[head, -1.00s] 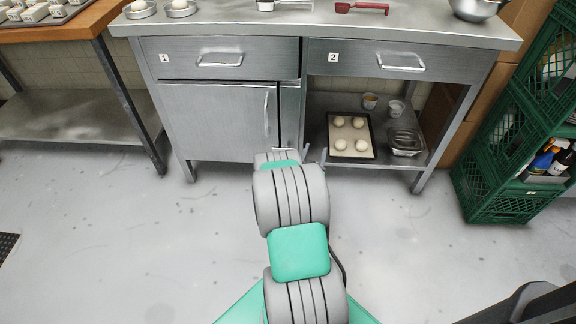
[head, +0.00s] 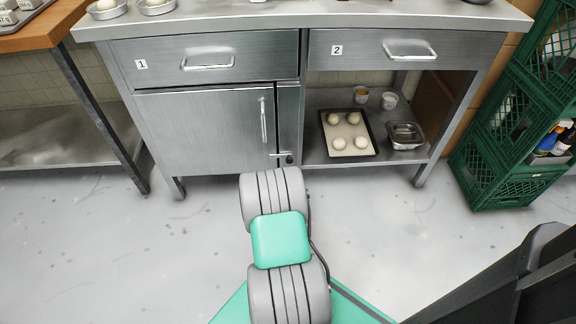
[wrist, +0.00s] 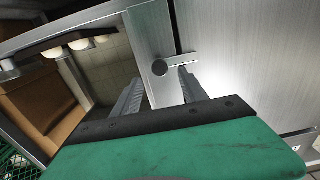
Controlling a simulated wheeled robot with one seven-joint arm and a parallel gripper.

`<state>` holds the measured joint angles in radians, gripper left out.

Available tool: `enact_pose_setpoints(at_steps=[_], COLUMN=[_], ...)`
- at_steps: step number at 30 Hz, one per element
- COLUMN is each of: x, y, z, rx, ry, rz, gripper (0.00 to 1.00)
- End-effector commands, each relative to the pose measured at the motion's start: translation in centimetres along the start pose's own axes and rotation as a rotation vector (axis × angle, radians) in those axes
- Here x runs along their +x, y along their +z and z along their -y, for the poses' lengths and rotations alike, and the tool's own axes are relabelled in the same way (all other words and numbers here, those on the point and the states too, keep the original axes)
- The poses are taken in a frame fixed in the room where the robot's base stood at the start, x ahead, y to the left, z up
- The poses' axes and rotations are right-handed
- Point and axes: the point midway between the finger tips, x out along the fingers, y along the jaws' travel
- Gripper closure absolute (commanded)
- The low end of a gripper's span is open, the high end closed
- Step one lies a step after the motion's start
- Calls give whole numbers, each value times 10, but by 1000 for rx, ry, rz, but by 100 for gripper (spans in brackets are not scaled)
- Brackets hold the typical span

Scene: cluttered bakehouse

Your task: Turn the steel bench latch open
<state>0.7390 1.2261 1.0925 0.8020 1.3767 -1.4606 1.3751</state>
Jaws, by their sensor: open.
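The steel bench latch (head: 283,156) is a small bar with a round pivot at the lower right edge of the closed cupboard door (head: 205,130). In the wrist view the latch (wrist: 180,62) spans the gap between the door and the narrow post, with its round dark knob on the post. My gripper (wrist: 160,76) is open, its two fingers pointing at the latch, one to each side of the knob. The right fingertip is close under the bar; I cannot tell whether it touches. In the head view my arm hides the gripper.
The door's vertical handle (head: 263,120) is above the latch. To the right, an open shelf holds a tray of buns (head: 325,150) and a steel pan (head: 405,143). Drawers are above. Green crates (head: 495,175) stand at the right. The floor in front is clear.

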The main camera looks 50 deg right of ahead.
Motion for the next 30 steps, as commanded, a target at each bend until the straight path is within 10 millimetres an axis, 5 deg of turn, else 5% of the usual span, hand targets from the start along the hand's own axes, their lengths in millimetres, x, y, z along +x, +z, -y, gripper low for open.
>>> enact_pose_setpoints(at_steps=[12, 25, 30], x=[46, 53, 53], y=[3, 0, 0], z=[-2, -2, -2], rx=[0, 1, 0], ry=[3, 3, 3], rz=[1, 0, 0], gripper=[49, 49, 62])
